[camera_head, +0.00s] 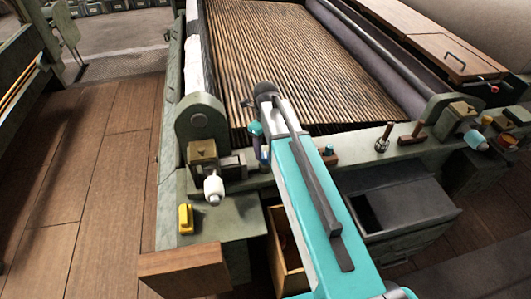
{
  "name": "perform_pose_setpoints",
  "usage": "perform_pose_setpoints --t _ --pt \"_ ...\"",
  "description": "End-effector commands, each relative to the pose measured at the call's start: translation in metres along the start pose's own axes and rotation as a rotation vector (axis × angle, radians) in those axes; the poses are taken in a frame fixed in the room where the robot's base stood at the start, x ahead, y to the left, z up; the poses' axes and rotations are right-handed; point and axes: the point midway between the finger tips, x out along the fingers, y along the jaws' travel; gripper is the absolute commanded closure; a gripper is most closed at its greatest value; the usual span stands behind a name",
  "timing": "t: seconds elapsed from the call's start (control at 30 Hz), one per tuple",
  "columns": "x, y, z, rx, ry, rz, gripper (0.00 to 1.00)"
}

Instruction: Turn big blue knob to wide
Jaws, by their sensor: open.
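A small blue knob (329,149) stands on the green front rail of the machine, just right of my arm, beside a brown block. It looks upright; its lower part and any marks are too small to read. My turquoise arm reaches up from the bottom of the view. My gripper (262,155) is at its far end, low over the front rail and left of the blue knob, apart from it. The gripper is small and partly hidden by the arm; it is open, and I see nothing held in it.
A yellow block (185,218) lies at the front left. Dark pegs (384,136) stand right of the blue knob. Wooden floor is clear at left.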

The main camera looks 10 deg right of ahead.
Motion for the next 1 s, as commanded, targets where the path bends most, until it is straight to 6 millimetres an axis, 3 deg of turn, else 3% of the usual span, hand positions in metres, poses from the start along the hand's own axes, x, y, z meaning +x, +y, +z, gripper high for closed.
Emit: perform_pose_setpoints --t 0.4,0.8,0.87,1.0 --pt "0.033 0.001 0.0 -0.001 0.0 0.0 0.45" --pt "0.037 0.001 0.001 -0.002 -0.001 -0.001 0.45" --pt "0.036 0.001 0.001 -0.002 -0.001 -0.001 0.51" --pt "0.036 0.001 0.001 -0.002 -0.001 0.0 0.75"
